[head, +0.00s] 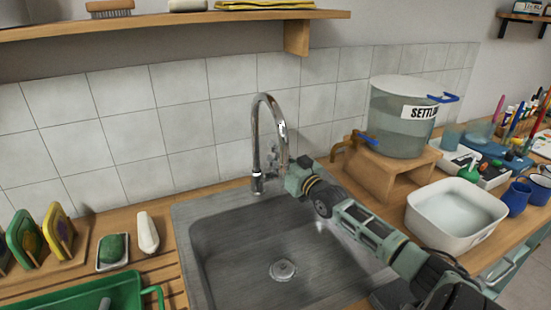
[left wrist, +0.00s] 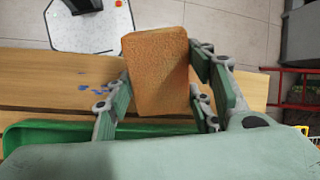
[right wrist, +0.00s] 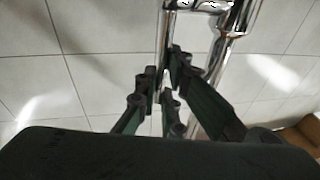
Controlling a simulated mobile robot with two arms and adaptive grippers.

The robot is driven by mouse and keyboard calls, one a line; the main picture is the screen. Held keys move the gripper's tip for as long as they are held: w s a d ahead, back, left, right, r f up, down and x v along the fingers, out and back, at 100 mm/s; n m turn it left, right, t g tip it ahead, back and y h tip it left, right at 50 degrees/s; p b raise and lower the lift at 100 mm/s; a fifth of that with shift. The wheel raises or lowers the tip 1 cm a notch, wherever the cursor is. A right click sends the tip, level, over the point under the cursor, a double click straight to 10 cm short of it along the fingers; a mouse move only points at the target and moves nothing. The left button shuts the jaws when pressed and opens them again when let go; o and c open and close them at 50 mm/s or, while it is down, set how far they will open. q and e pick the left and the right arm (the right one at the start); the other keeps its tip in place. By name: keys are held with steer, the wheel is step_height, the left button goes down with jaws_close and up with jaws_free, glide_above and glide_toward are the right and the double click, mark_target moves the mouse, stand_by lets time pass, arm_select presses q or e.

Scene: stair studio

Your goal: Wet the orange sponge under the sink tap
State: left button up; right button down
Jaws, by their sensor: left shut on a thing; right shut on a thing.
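The orange sponge (left wrist: 158,75) is between the fingers of my left gripper (left wrist: 160,95) in the left wrist view, shut on it. Neither shows in the head view. The chrome tap (head: 256,145) arches over the grey sink (head: 225,245); no water stream shows. My right gripper (head: 293,180) is at the right side of the tap, near its base. In the right wrist view its fingers (right wrist: 168,95) are nearly together on a thin chrome part in front of the tap (right wrist: 240,18), which looks like its lever. The contact is partly hidden.
A green tray (head: 85,290) is left of the sink, with a green-topped dish (head: 112,252) and a white bottle (head: 147,232) behind it. A white basin (head: 455,215) and a water tank (head: 400,125) on a wooden stand are at right. A shelf (head: 180,20) hangs above.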

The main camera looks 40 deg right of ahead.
steer(key=c, duration=1.8)
jaws_free()
steer(key=shift+c, duration=0.2)
steer(key=shift+s, duration=0.15)
steer(key=s+a+f, duration=0.1)
steer(key=s, duration=1)
steer(key=shift+s+f, duration=0.3)
steer(key=shift+s, duration=0.05)
steer(key=shift+a, duration=0.1)
arm_select(q)
steer(key=shift+r, duration=0.1)
